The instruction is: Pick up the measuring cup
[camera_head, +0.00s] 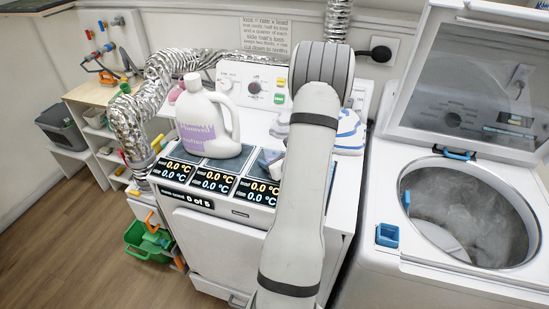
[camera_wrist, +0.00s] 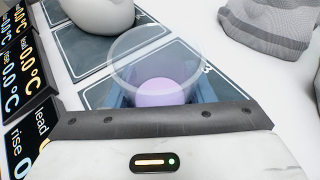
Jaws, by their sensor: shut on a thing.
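The measuring cup (camera_wrist: 148,68) is a clear, round cup in the middle of the wrist view, with something pale purple (camera_wrist: 162,92) at its bottom. My gripper (camera_wrist: 157,98) is shut on the cup, with its dark bluish fingers at either side of it. The cup is over or on a dark marked panel of the white top; I cannot tell whether it touches the panel. In the head view my arm hides most of the gripper and the cup.
A white detergent jug (camera_head: 205,125) with a purple label stands left of my arm. Temperature displays (camera_head: 213,181) line the front edge. A blue-and-white striped item (camera_head: 349,132) lies right of my arm. An open washer (camera_head: 470,210) stands at the right, a silver hose (camera_head: 130,120) at the left.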

